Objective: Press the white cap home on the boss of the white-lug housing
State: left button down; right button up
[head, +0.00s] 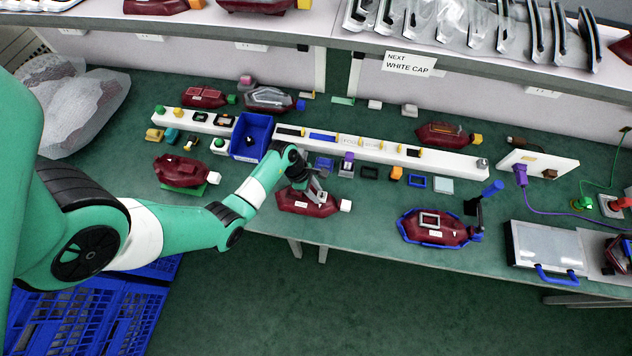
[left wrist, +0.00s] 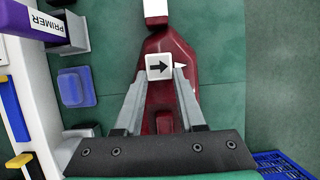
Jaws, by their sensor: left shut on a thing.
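The white-lug housing (head: 300,207) is a dark red body lying near the front edge of the green bench. Its white lug (head: 346,205) points right in the head view and is at the top in the left wrist view (left wrist: 156,10). My left gripper (head: 314,190) is over the housing, shut on the white cap (left wrist: 160,67). The cap's black arrow points right in the left wrist view, toward a white triangle mark (left wrist: 181,66) on the housing. The boss is hidden under the cap; I cannot tell if the cap is seated. My right gripper is not in view.
A blue bin (head: 250,137) and a long white rail (head: 375,150) with small parts stand behind. A purple PRIMER box (left wrist: 24,22) is beside the housing. Another red housing in a blue frame (head: 435,227) lies right. A sign (head: 409,65) reads WHITE CAP.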

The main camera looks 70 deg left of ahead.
pick_arm(q)
jog(key=shift+c, duration=2.1)
grip_release()
jog(key=shift+s, duration=0.1)
jog(key=shift+a+r+p, duration=0.1)
jog(key=shift+r+p, duration=0.2)
jog(key=shift+r, duration=0.1)
jog(key=p+v, duration=0.4)
jog(key=v, duration=0.6)
jog(key=shift+s+r, duration=0.15)
jog(key=shift+r, duration=0.15)
